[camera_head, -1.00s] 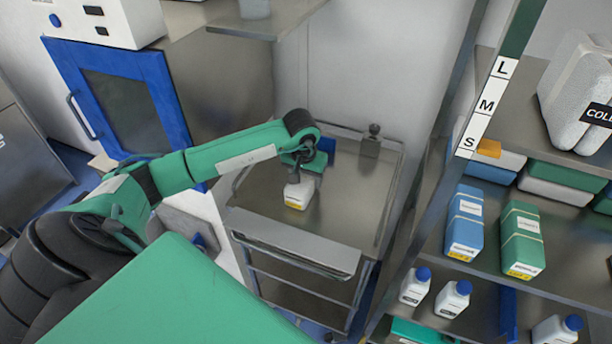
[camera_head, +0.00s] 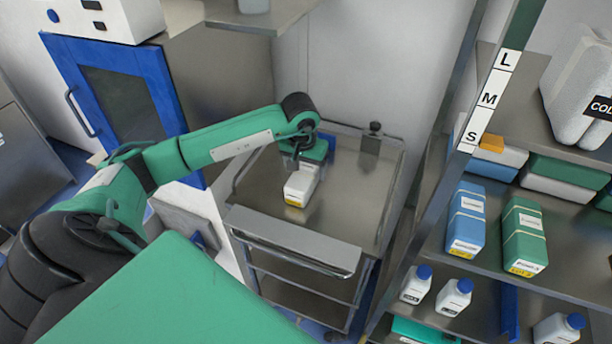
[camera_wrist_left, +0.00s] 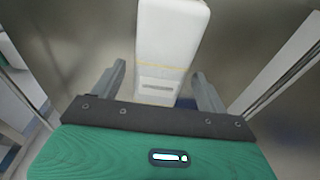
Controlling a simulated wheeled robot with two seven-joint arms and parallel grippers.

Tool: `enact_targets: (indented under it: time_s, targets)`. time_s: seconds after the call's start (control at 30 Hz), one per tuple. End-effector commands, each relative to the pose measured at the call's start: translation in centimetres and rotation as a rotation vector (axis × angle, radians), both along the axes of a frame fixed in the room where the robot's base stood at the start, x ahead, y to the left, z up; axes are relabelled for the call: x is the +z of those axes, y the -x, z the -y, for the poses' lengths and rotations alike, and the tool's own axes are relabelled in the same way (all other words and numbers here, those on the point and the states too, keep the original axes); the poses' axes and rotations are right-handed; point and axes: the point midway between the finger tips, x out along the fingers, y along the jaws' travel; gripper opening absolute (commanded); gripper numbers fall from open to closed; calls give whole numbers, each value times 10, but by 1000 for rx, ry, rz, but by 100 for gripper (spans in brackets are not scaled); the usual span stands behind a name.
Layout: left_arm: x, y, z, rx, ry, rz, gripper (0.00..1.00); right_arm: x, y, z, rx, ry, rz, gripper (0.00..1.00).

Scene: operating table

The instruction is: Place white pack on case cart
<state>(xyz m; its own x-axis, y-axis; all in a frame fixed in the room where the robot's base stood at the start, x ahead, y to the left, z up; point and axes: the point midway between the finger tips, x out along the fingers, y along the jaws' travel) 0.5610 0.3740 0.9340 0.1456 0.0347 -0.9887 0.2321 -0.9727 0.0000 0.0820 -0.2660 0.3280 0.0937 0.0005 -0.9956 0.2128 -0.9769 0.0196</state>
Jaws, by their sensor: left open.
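The white pack (camera_head: 300,187) with a yellow label lies on the top of the steel case cart (camera_head: 345,205). My left gripper (camera_head: 303,160) is just above and behind the pack in the head view. In the left wrist view the white pack (camera_wrist_left: 168,50) lies between the two fingers of the left gripper (camera_wrist_left: 160,88), which are spread open with a gap on each side. My right gripper is not in view.
A shelf rack with an L, M, S strip (camera_head: 487,100) stands close to the cart's right, holding a blue pack (camera_head: 466,220), a green pack (camera_head: 524,238) and white bottles. A blue-framed cabinet (camera_head: 118,100) stands behind on the left. The cart's right side is clear.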

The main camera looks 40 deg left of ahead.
Motion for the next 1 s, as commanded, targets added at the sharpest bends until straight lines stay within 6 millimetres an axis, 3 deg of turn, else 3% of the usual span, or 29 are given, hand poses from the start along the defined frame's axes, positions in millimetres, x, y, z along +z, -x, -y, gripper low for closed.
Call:
enact_targets:
  time_s: [0.17, 0.4, 0.6, 1.0]
  targets:
    - [38, 5, 1, -1, -2, 6, 76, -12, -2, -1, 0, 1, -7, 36]
    - [74, 11, 2, 0, -1, 2, 76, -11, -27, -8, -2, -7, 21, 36]
    - [85, 13, 3, 1, 0, 0, 76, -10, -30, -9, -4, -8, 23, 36]
    - [86, 13, 3, 0, 0, -1, 76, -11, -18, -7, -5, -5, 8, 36]
